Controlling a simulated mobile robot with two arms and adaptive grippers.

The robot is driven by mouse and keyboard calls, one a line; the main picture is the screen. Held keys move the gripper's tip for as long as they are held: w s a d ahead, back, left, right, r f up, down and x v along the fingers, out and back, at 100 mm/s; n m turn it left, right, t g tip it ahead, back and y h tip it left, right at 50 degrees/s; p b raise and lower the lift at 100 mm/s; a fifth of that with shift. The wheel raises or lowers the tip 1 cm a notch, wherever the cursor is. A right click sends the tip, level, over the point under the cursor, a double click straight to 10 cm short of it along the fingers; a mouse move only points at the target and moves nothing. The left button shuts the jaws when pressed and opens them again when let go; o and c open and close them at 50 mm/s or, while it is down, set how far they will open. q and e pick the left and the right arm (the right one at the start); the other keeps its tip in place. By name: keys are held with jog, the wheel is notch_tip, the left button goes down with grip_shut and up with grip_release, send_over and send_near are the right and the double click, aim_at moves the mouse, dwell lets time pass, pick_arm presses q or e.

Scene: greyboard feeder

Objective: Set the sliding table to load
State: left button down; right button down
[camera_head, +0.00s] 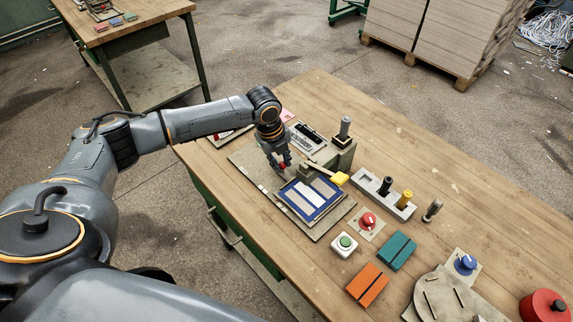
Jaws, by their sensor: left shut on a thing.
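The device with the sliding table stands on the wooden workbench, on a flat grey base plate (248,160). A blue-framed panel with pale strips (312,198) lies at its near right end; I take this to be the sliding table, but cannot be sure. My left gripper (284,163) reaches down just beyond the panel's far left corner. It is shut on a small red knob (282,166), which the fingers partly hide. Any load marking is too small to read. My right gripper is out of view.
A grey block with a dark-topped post (345,128) and a yellow-ended lever (339,179) stand close right of the gripper. The bench's right far side is clear.

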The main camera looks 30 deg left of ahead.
pick_arm(q)
jog(key=w+a+b, duration=0.1)
jog(key=a, duration=0.3)
jog(key=w+a, duration=0.2)
jog(key=a, duration=0.2)
jog(key=w+a+b, duration=0.1)
jog(key=a, duration=0.3)
jog(key=shift+w+a+f+b, duration=0.1)
jog(key=shift+w+a+b, duration=0.15)
jog(key=shift+a+b, duration=0.1)
jog(key=shift+w+a, duration=0.15)
jog(key=shift+a, duration=0.5)
jog(key=shift+a+r, duration=0.1)
jog(key=shift+r, duration=0.1)
jog(key=c, duration=1.4)
grip_release()
jog(key=shift+o, duration=1.1)
jog(key=shift+f, duration=0.1)
